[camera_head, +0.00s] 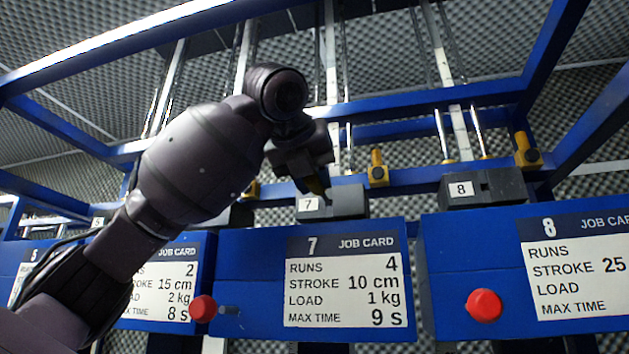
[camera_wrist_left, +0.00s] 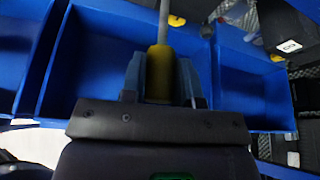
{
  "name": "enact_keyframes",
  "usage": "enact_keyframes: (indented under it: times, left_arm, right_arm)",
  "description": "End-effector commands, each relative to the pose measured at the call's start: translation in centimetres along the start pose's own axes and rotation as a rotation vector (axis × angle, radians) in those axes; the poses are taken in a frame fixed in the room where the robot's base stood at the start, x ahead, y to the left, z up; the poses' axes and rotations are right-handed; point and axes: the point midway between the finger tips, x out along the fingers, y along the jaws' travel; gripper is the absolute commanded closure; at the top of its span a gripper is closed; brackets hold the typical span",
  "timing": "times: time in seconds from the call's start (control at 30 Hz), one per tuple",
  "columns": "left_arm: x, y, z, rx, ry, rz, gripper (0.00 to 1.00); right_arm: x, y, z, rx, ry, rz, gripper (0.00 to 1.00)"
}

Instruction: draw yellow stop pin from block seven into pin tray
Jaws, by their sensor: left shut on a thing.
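The yellow stop pin (camera_wrist_left: 159,74) stands between the two fingers of my left gripper (camera_wrist_left: 160,85) in the left wrist view, with a thin grey shaft running out past the top edge. The far end of the shaft is out of view, so I cannot tell if it is in a block. In the head view my left gripper (camera_head: 313,183) is shut on the pin, just above the left end of block seven (camera_head: 345,203), a dark grey block labelled 7. Blue compartments (camera_wrist_left: 95,60) lie behind the pin; I cannot tell which is the pin tray.
Block eight (camera_head: 497,188) is at the right, with yellow fittings (camera_head: 378,168) nearby. Blue panels with job cards (camera_head: 343,280) and red buttons (camera_head: 485,306) run along the front. Blue frame beams (camera_head: 430,98) and metal rods stand behind. My left arm covers the left part.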

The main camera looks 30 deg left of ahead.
Motion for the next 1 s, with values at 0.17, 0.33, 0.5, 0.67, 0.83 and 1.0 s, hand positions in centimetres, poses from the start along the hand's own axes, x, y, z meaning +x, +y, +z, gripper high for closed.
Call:
enact_keyframes:
  times: [0.17, 0.33, 0.5, 0.67, 0.83, 1.0]
  left_arm:
    - [-0.6, 0.0, -0.2, -0.001, 0.000, 0.000, 0.96]
    - [-1.1, 0.0, -0.4, -0.001, -0.001, -0.001, 0.96]
    - [-1.6, 0.0, -0.6, -0.001, -0.002, 0.000, 0.96]
    - [-2.1, 0.0, -0.8, -0.001, -0.002, 0.000, 0.96]
    - [-2.6, 0.0, -1.0, -0.001, -0.002, 0.000, 0.96]
    - [-3.1, 0.0, -1.2, -0.001, -0.001, 0.000, 0.96]
  right_arm:
    - [0.1, 0.0, 0.1, 0.000, 0.000, 0.000, 0.60]
    - [0.1, 0.0, 0.2, 0.000, 0.000, 0.000, 0.60]
    - [0.2, 0.0, 0.2, 0.000, 0.000, 0.000, 0.60]
    - [0.2, 0.0, 0.3, 0.000, 0.000, 0.000, 0.60]
    - [0.2, 0.0, 0.3, 0.000, 0.001, 0.000, 0.60]
    - [0.3, 0.0, 0.3, 0.000, 0.001, 0.000, 0.60]
